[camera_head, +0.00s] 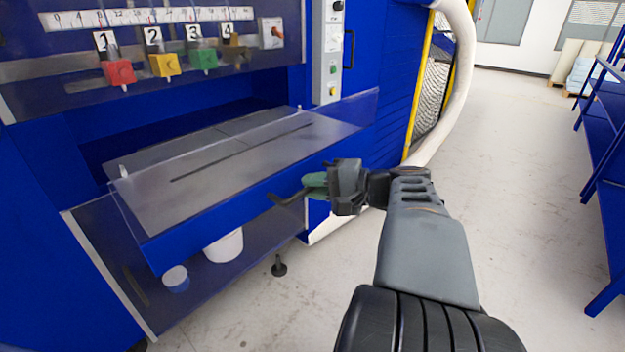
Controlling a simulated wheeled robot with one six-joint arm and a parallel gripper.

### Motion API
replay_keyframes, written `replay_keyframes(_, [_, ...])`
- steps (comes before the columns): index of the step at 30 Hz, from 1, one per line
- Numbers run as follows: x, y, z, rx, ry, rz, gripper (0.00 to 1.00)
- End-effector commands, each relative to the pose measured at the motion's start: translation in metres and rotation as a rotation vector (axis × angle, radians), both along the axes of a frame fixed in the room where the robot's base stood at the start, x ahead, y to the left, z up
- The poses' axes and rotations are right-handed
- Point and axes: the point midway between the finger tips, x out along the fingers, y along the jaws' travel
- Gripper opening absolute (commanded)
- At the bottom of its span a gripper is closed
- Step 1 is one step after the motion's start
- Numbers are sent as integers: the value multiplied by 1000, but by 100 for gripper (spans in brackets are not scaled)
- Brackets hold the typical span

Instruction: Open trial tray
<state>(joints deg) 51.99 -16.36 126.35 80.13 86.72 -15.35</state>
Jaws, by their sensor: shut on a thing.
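The trial tray (215,172) is a wide blue drawer-like part with a clear cover and a dark slot along its top. It juts out from the front of the blue machine at left centre. My gripper (303,190) is at the right part of the tray's front face, shut on the tray. A dark fingertip and a green part show there against the blue front. The exact contact is small and partly hidden by the fingers.
Numbered knobs, red (119,72), yellow (165,65) and green (204,59), sit above the tray. A control panel (328,50) is right of them. A white bucket (224,246) and small cup (176,278) stand below. Blue shelving (605,140) stands right; the floor between is clear.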

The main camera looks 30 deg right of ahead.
Motion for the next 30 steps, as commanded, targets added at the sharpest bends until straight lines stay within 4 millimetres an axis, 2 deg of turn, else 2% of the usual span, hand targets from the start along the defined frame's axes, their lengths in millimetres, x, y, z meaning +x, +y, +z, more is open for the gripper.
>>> replay_keyframes(12, [-3, 1, -1, 0, 2, 8, 0])
replay_keyframes(13, [-3, 1, -1, 0, 2, 7, 16])
replay_keyframes(20, [-2, 1, 0, 0, 1, 7, 38])
replay_keyframes(30, [-6, -2, 1, -1, 0, 3, 39])
